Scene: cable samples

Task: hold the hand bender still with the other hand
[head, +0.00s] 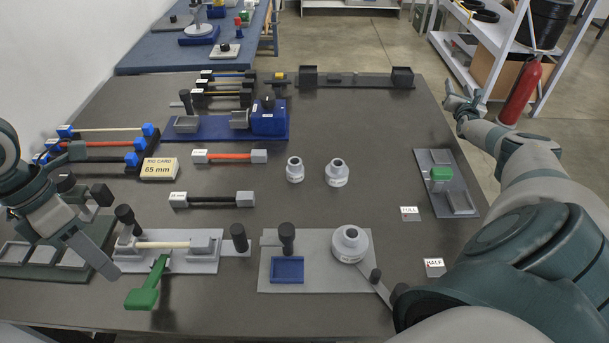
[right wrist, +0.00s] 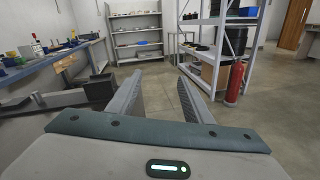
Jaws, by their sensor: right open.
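The hand bender appears to be the grey plate (head: 330,279) at the front middle of the table in the head view. It carries a round pale die (head: 350,243), a blue square tray, a black knob and a lever reaching toward the front right. My right gripper (head: 465,101) is open and empty beyond the table's right edge, well away from the bender. Its spread fingers also show in the right wrist view (right wrist: 160,97). My left gripper (head: 92,228) is at the left, near a green-handled fixture (head: 143,298); its jaw opening is unclear. Nothing touches the bender.
A blue fixture (head: 212,128), cable samples (head: 229,156) and two pale dies (head: 337,173) stand behind the bender. A grey plate with a green block (head: 441,174) lies at the right. My right forearm covers the front right corner. A red extinguisher (right wrist: 234,82) stands by shelves.

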